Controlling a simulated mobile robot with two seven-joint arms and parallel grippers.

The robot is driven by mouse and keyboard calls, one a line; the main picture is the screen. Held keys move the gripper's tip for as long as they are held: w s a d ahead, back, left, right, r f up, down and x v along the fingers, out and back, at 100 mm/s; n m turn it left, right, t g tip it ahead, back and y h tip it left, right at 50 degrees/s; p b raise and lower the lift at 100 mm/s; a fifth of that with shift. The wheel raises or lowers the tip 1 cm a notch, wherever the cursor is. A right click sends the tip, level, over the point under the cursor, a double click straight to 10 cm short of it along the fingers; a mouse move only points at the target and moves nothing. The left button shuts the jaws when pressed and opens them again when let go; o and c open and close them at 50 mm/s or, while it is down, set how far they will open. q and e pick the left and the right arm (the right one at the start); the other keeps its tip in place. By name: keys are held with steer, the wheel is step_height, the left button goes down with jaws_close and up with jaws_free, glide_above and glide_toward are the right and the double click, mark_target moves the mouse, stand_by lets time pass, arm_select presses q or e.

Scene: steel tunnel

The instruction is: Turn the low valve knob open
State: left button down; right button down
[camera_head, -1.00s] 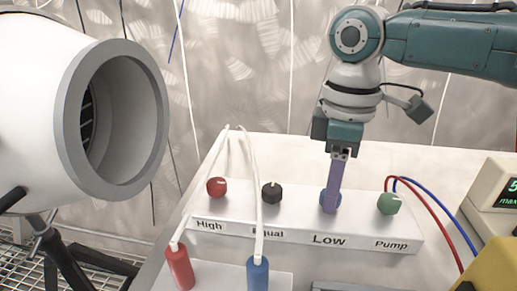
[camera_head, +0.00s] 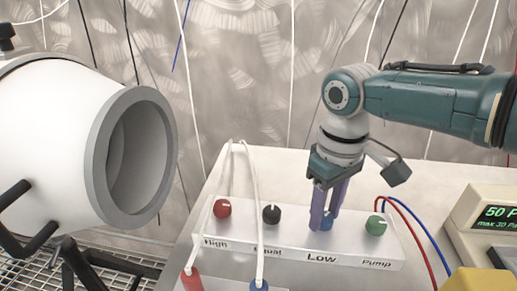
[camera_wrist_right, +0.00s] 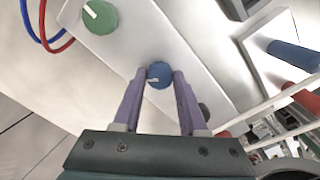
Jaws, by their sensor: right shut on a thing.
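The blue low valve knob (camera_head: 327,223) sits on the sloped white panel above the "Low" label. In the right wrist view the blue knob (camera_wrist_right: 159,75) shows a short white mark pointing toward the left of the picture. My right gripper (camera_head: 326,217) reaches down from above with its purple fingers on either side of the knob, shut on it. The fingertips also flank it in the right wrist view (camera_wrist_right: 160,73). The fingers partly hide the knob in the head view. My left gripper is not in view.
On the same panel (camera_head: 290,239) are a red High knob (camera_head: 222,208), a black Equal knob (camera_head: 271,214) and a green Pump knob (camera_head: 376,225). Red and blue hoses run beside the green knob. A display box (camera_head: 490,217) stands right; a large white cylinder (camera_head: 60,140) stands left.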

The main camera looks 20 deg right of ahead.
steer(key=m+p, duration=0.1)
steer(key=m, duration=0.2)
steer(key=shift+r, duration=0.15)
steer(key=m+p, duration=0.1)
steer(key=m, duration=0.1)
steer(key=shift+m, duration=0.3)
steer(key=m+p, duration=0.1)
steer(key=m, duration=0.2)
steer(key=shift+m, duration=1)
